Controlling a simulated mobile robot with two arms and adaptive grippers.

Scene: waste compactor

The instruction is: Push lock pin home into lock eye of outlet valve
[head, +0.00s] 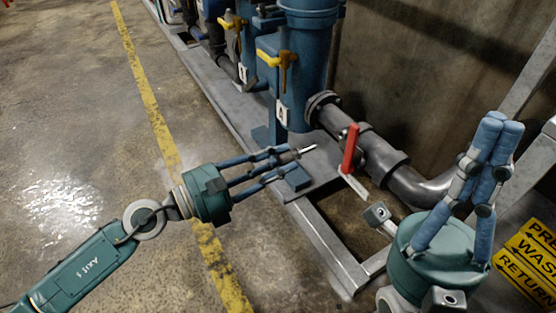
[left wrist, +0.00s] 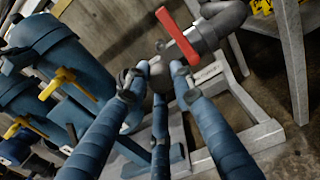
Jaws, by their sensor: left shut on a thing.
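My left gripper (head: 290,156) is shut on the lock pin, whose thin pale tip (head: 308,148) sticks out beyond the fingertips, pointing right. Most of the pin is hidden by the fingers. In the left wrist view the fingers (left wrist: 157,78) close around a dark rounded piece. The outlet valve has a red handle (head: 350,148) on a dark grey pipe, right of the pin tip and apart from it; the handle also shows in the left wrist view (left wrist: 178,36). I cannot clearly make out the lock eye. My right gripper (head: 500,125) is shut and empty, fingers pointing up.
A blue vessel (head: 308,60) with yellow-handled valves (head: 278,62) stands behind my left gripper. The dark pipe (head: 410,185) bends to the right of the valve. A grey steel frame (head: 335,250) runs below. A yellow sign (head: 530,255) is at right. The floor at left is clear.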

